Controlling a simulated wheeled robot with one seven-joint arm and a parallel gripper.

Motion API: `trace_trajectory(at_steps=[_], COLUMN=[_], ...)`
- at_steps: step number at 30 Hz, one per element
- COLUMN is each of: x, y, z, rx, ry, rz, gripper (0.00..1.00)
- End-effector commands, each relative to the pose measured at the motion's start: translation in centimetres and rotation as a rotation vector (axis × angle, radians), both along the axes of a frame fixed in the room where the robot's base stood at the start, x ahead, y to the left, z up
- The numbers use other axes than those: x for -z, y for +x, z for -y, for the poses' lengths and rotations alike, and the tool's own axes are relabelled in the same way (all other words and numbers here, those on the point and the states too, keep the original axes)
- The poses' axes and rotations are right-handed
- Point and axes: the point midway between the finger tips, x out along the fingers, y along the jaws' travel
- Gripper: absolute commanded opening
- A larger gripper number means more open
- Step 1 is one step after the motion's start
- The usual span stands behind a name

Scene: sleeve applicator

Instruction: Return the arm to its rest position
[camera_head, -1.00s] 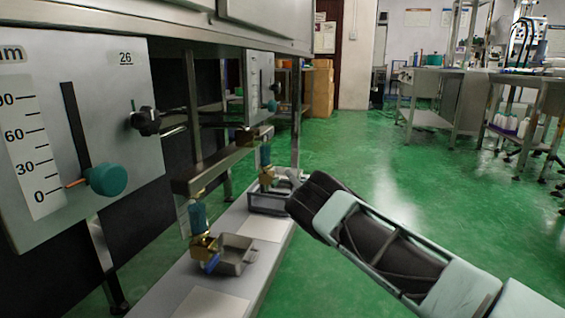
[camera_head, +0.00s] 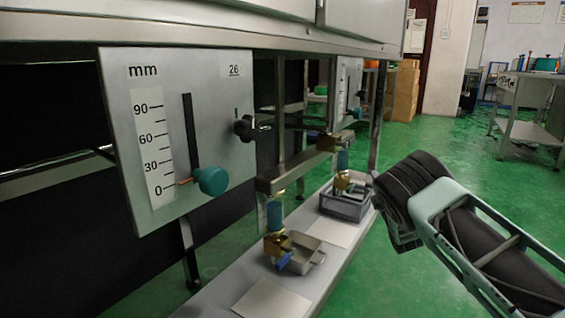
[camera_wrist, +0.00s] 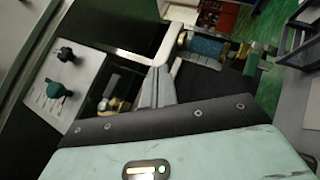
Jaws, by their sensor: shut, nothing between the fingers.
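My arm reaches in from the right in the head view, in front of the bench's right edge. My gripper shows in the wrist view (camera_wrist: 155,88) as two grey fingers lying together, empty. In the head view the fingers are mostly hidden by the dark wrist. The grey panel (camera_head: 220,120) has a scale from 0 to 90 mm, with an orange pointer near the low end. It carries a teal knob (camera_head: 212,180) and a black knob (camera_head: 244,128). Both knobs are clear of my gripper.
A low bench (camera_head: 215,297) holds brass-and-teal valves (camera_head: 275,222), a small metal tray (camera_head: 308,262) and a grey bin (camera_head: 343,206) close left of my wrist. Green floor (camera_head: 440,140) is open to the right. A steel table (camera_head: 540,90) stands farther back.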

Motion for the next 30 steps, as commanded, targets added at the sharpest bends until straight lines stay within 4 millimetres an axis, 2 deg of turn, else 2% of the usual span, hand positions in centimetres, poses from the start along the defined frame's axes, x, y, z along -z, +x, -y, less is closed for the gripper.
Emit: trace_trajectory(at_steps=[1, 5, 8, 11, 14, 15, 17, 21, 25, 27, 30], x=[-2.3, -3.9, -4.6, -5.4, -6.7, -7.3, -8.1, -10.2, -12.2, -13.1, -14.2], y=[0.2, -0.6, -2.7, -6.2, -11.2, -13.5, -17.0, -26.1, -35.1, -39.6, -45.4], z=[-0.1, -1.8, -4.7, -8.7, -13.4, -15.2, -17.5, -21.7, -23.7, -24.0, -23.5], rx=[0.019, 0.044, 0.05, 0.054, 0.065, 0.074, 0.096, 0.178, 0.299, 0.379, 0.499], ry=[0.119, 0.455, 0.699, 0.92, 1.105, 1.164, 1.235, 1.333, 1.352, 1.341, 1.308], rz=[-0.078, -0.325, -0.522, -0.725, -0.939, -1.022, -1.141, -1.394, -1.593, -1.674, -1.756], gripper=[0.0, 0.0, 0.0, 0.0, 0.0, 0.0, 0.0, 0.0, 0.0, 0.0, 0.0])
